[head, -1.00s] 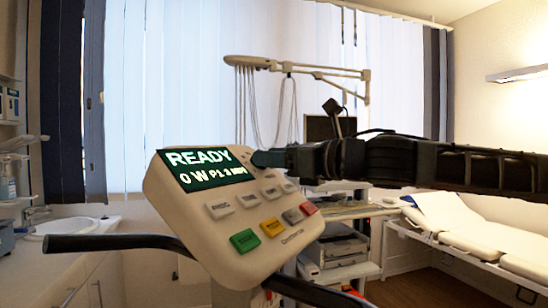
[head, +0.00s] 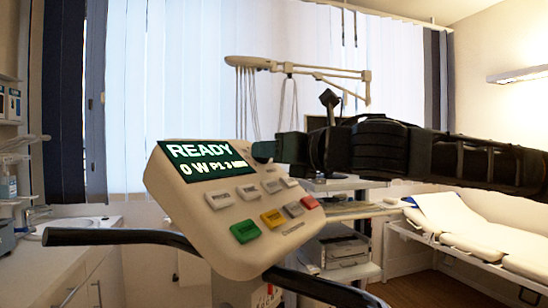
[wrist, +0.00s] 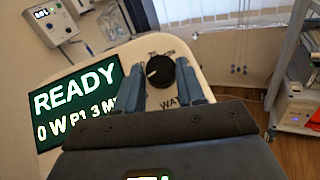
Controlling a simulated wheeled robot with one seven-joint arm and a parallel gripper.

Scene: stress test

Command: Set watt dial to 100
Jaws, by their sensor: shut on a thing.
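The watt dial (wrist: 160,72) is a round black knob with a white pointer mark, on the cream console beside the screen. The mark points toward the upper left in the wrist view. My gripper (wrist: 162,85) has its two blue fingers on either side of the dial, shut on it. In the head view my gripper (head: 264,151) is at the console's upper right corner and hides the dial. The console (head: 205,238) has a dark green screen (head: 205,166) reading READY, 0 W and P1. The screen also shows in the wrist view (wrist: 78,103). The scale numbers are not readable.
Below the screen are several grey buttons, with a green button (head: 245,231) and a yellow button (head: 272,218). Black handlebars (head: 110,236) stick out below the console. A sink counter (head: 85,262) stands at left, a padded couch (head: 470,232) at right.

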